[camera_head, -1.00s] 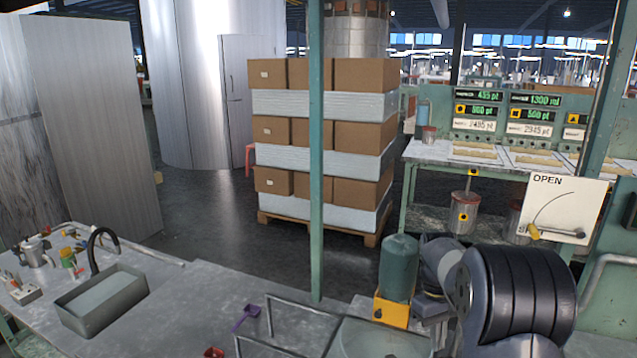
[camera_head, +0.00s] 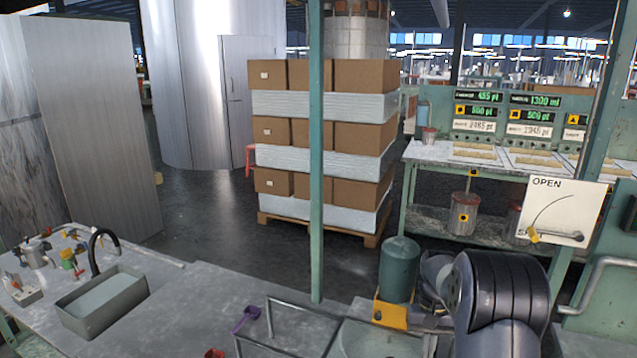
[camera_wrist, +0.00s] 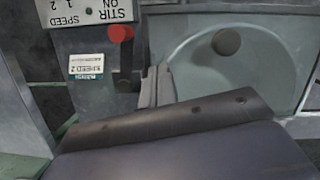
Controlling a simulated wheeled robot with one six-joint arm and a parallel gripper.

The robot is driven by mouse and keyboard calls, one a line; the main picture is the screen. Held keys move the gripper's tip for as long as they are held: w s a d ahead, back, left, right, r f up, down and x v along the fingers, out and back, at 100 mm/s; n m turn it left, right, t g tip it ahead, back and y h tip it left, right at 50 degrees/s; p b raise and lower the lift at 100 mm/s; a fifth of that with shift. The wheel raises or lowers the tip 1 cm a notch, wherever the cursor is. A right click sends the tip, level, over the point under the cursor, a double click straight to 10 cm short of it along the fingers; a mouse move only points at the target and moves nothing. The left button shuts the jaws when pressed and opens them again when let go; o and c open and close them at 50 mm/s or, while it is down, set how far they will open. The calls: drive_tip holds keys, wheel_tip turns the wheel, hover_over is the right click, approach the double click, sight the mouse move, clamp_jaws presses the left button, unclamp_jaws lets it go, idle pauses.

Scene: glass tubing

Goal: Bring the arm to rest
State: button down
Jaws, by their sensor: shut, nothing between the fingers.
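My gripper (camera_wrist: 156,86) shows in the wrist view as grey fingers, closed together with nothing between them. Behind it is a grey panel with a red knob (camera_wrist: 121,34) and an upside-down "STIR ON SPEED" label (camera_wrist: 90,12). To the right of the fingers is a large round grey-green surface with a dark round knob (camera_wrist: 226,42). In the head view my arm is folded at the lower right, and the gripper itself is hidden there.
A green tank (camera_head: 399,268) on a yellow base stands just left of my arm. A metal rail frame (camera_head: 285,318) and a bench with a sink (camera_head: 102,302) lie to the left. A green post (camera_head: 316,160) and stacked boxes (camera_head: 327,145) stand behind. An OPEN sign panel (camera_head: 567,208) is at right.

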drive_tip(key=shift+w+f+m, duration=0.45)
drive_tip(key=shift+f+m, duration=0.15)
drive_tip(key=shift+m, duration=0.4)
drive_tip(key=w+m, duration=0.1)
drive_tip(key=w+m+y, duration=0.1)
drive_tip(key=m, duration=0.1)
drive_tip(key=shift+d+m+t, duration=0.3)
drive_tip(key=w+m, duration=0.1)
drive_tip(key=d+m, duration=0.1)
drive_tip(key=m, duration=0.1)
drive_tip(key=shift+w+m+t+y, duration=0.3)
drive_tip(key=shift+w+y, duration=0.05)
drive_tip(key=shift+y, duration=0.05)
drive_tip(key=shift+w+d+r+m, duration=0.15)
drive_tip(key=shift+d+r+m, duration=0.1)
drive_tip(key=shift+r+m, duration=0.05)
drive_tip(key=shift+v, duration=1.9)
drive_tip(key=shift+a, duration=0.1)
